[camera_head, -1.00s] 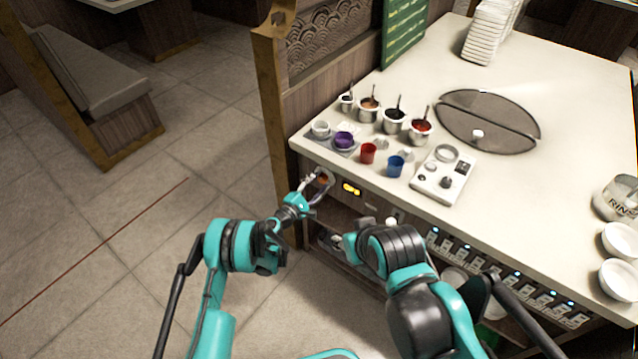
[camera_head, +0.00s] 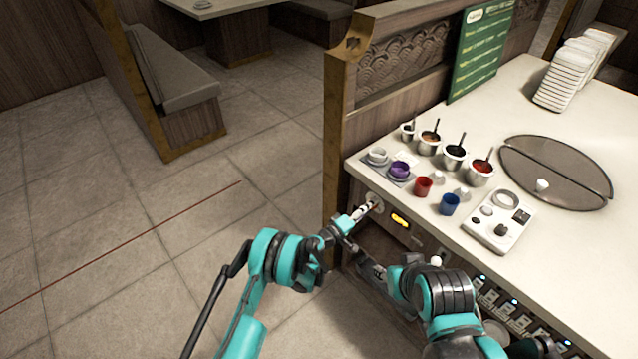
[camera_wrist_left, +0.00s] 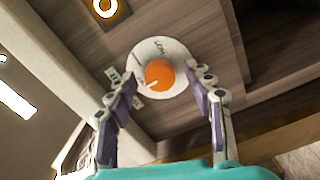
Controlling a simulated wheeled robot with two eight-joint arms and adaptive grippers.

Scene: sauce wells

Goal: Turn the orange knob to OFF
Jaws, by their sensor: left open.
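The orange knob (camera_wrist_left: 160,75) sits in a round white dial plate (camera_wrist_left: 177,52) on the wooden front panel. A pale pointer line on the knob points to the lower left. Small dark labels ring it, too blurred to read surely. My left gripper (camera_wrist_left: 160,82) is open, with one finger on each side of the knob; I cannot tell whether they touch it. In the head view my left gripper (camera_head: 364,210) is at the counter's front left corner, and it mostly hides the knob. My right gripper (camera_head: 375,271) is low before the counter, its fingers unclear.
A yellow lit display (camera_head: 399,220) is right of the dial. On the counter (camera_head: 520,130) stand sauce pots, a red cup (camera_head: 423,187), a blue cup (camera_head: 449,204) and a white tray (camera_head: 484,236). A wooden post (camera_head: 338,130) rises behind the corner. Floor at left is clear.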

